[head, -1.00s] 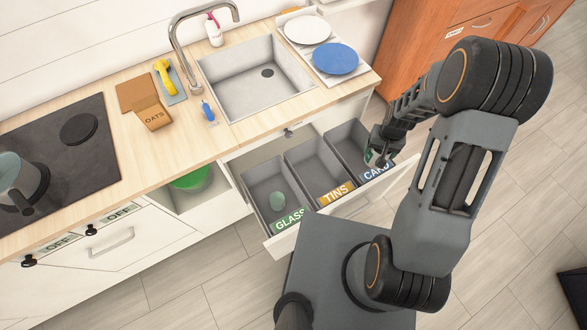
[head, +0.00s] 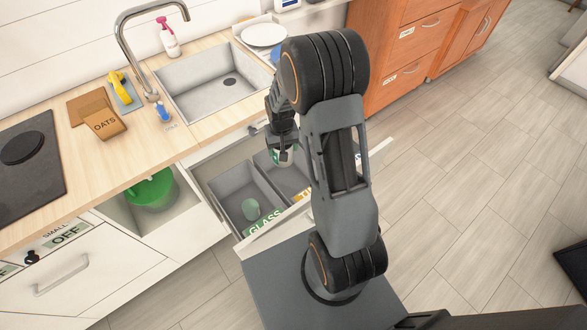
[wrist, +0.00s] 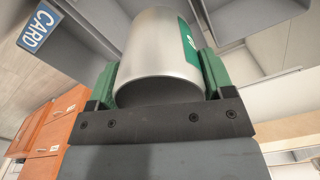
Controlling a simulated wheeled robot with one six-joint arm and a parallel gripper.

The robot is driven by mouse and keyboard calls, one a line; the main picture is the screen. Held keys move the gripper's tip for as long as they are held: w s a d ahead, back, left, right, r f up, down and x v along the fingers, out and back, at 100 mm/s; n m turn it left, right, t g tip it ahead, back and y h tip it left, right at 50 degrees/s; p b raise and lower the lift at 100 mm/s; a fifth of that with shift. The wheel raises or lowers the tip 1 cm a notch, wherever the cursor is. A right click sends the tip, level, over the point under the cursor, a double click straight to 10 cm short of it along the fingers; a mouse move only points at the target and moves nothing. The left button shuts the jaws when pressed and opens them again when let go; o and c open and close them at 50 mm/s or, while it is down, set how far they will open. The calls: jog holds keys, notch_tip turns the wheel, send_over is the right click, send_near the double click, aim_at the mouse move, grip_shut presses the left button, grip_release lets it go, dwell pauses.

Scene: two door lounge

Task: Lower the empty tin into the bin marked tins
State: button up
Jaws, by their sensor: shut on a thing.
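My gripper (head: 283,147) is shut on the tin (head: 279,158), a silver can with a green and white label. In the wrist view the tin (wrist: 160,45) sits between two green fingers, its rim toward the camera. In the head view it appears over the back part of the tins bin (head: 290,178), the middle grey compartment of the open drawer. I cannot tell how far the tin is above the bin's rim. My arm hides the right side of this bin and most of its orange label.
The sink (head: 205,95) and counter lie behind the drawer.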

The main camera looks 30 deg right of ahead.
jog(key=d+f+b, duration=0.1)
jog(key=f+b, duration=0.8)
jog(key=d+f+m+b, duration=0.1)
jog(key=d+f+b, duration=0.1)
jog(key=f+b, duration=0.7)
jog(key=d+f+m+b, duration=0.1)
jog(key=d+f+b, duration=0.1)
jog(key=f+b, duration=0.8)
jog(key=shift+f, duration=0.1)
jog(key=o, duration=0.9)
